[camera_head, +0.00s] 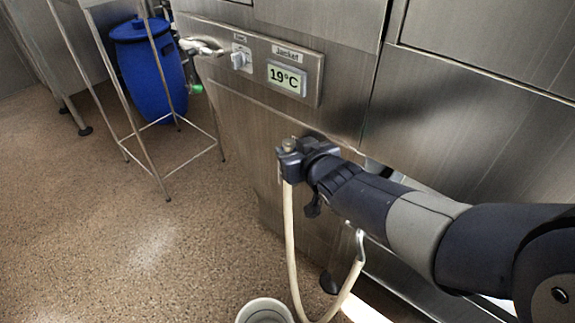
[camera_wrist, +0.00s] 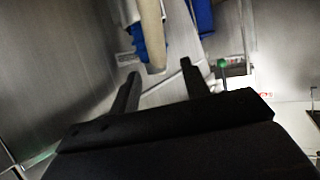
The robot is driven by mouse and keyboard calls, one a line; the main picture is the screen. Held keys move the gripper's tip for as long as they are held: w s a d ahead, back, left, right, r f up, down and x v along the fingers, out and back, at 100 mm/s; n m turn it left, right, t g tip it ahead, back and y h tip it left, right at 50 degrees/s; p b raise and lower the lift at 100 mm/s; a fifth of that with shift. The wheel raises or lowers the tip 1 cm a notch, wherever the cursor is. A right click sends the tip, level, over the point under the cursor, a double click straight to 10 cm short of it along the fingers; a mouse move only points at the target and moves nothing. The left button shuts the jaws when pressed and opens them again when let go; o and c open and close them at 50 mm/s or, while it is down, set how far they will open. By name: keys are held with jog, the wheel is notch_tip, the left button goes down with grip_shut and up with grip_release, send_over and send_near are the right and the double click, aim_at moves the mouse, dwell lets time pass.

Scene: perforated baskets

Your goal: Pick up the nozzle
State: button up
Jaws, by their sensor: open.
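The nozzle (camera_head: 288,146) shows as a small greyish end piece at the top of a cream hose (camera_head: 289,215), beside the steel cabinet front. My gripper (camera_head: 291,167) is right at it and hides part of it, so contact cannot be told in the head view. In the wrist view, my gripper (camera_wrist: 159,69) is open with its two dark fingers apart. A cream hose-like piece (camera_wrist: 152,30) comes in from the top edge and ends near the gap between the fingertips. It looks free of both fingers.
The steel cabinet (camera_head: 470,110) stands close to my arm, with a 19°C display (camera_head: 287,78) and a knob (camera_head: 238,60). A blue barrel (camera_head: 150,75) and a metal stand (camera_head: 150,165) are at left. A white bucket (camera_head: 265,311) sits below. Open floor lies left.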

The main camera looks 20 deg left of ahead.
jog(key=shift+x, duration=1.2)
jog(key=shift+d, duration=0.1)
jog(key=shift+c, duration=0.6)
grip_shut()
